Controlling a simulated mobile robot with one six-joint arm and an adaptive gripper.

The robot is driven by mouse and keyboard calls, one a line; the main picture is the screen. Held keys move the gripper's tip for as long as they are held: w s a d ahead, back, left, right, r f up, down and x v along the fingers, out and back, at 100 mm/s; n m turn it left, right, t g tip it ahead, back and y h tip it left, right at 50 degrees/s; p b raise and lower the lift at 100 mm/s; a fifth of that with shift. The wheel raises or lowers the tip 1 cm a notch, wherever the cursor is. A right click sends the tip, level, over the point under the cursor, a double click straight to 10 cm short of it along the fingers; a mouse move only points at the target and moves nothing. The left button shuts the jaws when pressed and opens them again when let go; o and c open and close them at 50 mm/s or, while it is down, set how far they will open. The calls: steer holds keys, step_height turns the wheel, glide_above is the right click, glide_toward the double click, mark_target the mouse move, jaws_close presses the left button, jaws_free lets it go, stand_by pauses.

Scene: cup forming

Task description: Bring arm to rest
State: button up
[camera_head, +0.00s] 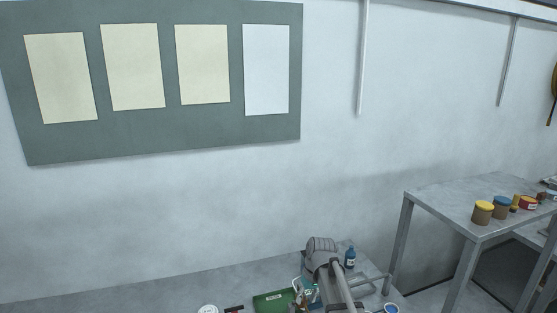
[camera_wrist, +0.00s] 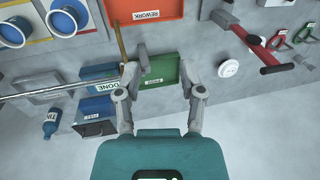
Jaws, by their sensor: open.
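My gripper (camera_wrist: 158,72) is open in the wrist view, its two grey fingers spread apart over the grey bench (camera_wrist: 235,120). I see nothing held between them. A green tray (camera_wrist: 170,71) lies below and between the fingertips. A thin brown stick (camera_wrist: 121,42) and a small grey piece (camera_wrist: 142,62) show near the left fingertip; whether they touch it is unclear. In the head view my arm (camera_head: 325,262) is bent low over the bench at the bottom edge, and the gripper is mostly hidden there.
Near the gripper are a red-orange REWORK tray (camera_wrist: 148,18), a blue DONE bin (camera_wrist: 98,80), a blue bottle (camera_wrist: 50,123), blue cups (camera_wrist: 66,17), a white round lid (camera_wrist: 228,68) and a red-handled tool (camera_wrist: 282,68). A side table (camera_head: 440,205) with cans stands right.

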steer(key=s+d+f+m+h+b, duration=0.1)
steer(key=s+d+f+b, duration=0.3)
steer(key=s, duration=0.3)
steer(key=s+d+f+m+h+b, duration=0.1)
steer(key=s+d+f+m+b, duration=0.1)
steer(key=s+d+f+b, duration=0.2)
steer(key=s+f+b, duration=0.2)
steer(key=s, duration=0.1)
steer(key=shift+s+f+m+t, duration=0.2)
steer(key=shift+s+m+t, duration=0.1)
